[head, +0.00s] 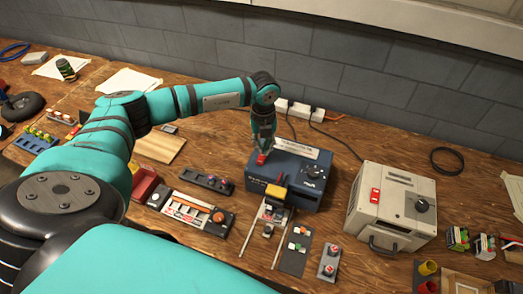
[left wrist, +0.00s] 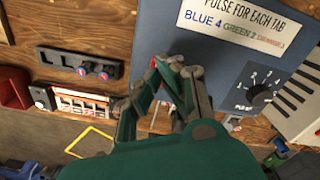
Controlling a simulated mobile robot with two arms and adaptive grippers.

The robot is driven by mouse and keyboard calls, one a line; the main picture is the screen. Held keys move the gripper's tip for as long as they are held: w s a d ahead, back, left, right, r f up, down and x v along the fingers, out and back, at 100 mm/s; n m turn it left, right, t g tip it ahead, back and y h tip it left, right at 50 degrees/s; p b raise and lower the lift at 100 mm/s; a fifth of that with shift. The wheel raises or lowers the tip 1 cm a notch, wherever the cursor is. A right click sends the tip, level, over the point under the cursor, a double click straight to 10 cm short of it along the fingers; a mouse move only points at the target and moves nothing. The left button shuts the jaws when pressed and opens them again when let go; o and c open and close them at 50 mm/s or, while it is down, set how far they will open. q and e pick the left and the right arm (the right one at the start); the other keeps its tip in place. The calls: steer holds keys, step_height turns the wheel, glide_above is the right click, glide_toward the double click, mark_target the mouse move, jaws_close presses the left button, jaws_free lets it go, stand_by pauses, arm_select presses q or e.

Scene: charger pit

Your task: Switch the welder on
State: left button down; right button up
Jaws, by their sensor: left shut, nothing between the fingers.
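The blue box (head: 318,197) with a pulse label (head: 302,151) and a black dial (head: 314,171) appears to be the welder. A red switch (head: 261,159) is on its top near the left. My left gripper (head: 264,149) is shut and empty, pointing down at this switch; I cannot tell whether it touches. In the left wrist view the gripper (left wrist: 172,72) hides most of the switch, and a bit of red shows between its fingers. The label (left wrist: 248,22) and dial (left wrist: 260,95) show there to the right. The switch's position is hidden. My right gripper is not in view.
A beige box (head: 398,215) with red switches and a dial stands to the right of the blue box. A yellow-topped part with rails (head: 265,217) is in front. Trays of small parts (head: 192,212) lie left. A power strip (head: 300,110) lies behind.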

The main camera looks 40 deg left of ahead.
arm_select(q)
steer(key=shift+f+b, duration=0.9)
steer(key=shift+f, duration=0.35)
stand_by(0.6)
steer(key=shift+r+p, duration=2.55)
steer(key=shift+r, duration=1.05)
steer(key=shift+s+f, duration=0.1)
